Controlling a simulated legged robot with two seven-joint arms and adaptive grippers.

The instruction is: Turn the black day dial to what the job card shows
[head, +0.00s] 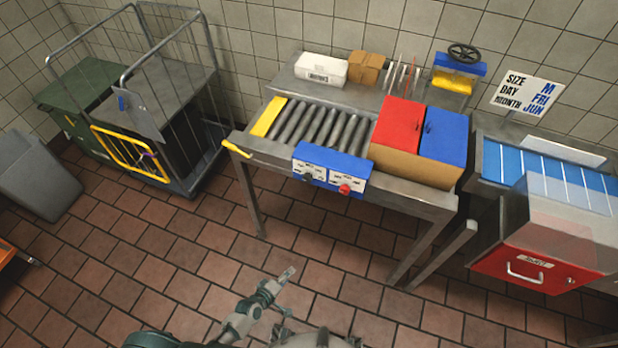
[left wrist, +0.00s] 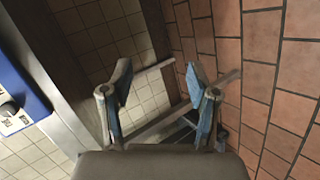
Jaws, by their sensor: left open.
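The black day dial (head: 308,176) is a small knob on a white plate on the front of the blue control box (head: 331,152). A red knob (head: 345,188) sits on another plate to its right. The dial's setting is too small to read. The job card (head: 527,93) at the back right reads SIZE M, DAY FRI, MONTH JUN. My left gripper (head: 287,273) is over the floor, in front of the table and apart from the dial. In the left wrist view it is open and empty (left wrist: 158,82), with a black knob (left wrist: 8,109) at the left edge.
The metal table (head: 412,205) carries a roller conveyor (head: 315,127) and red and blue bins (head: 400,125). A yellow lever (head: 237,150) juts from its left corner. A wire cart (head: 160,100) stands left; a red drawer (head: 537,268) is right. The tiled floor between is clear.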

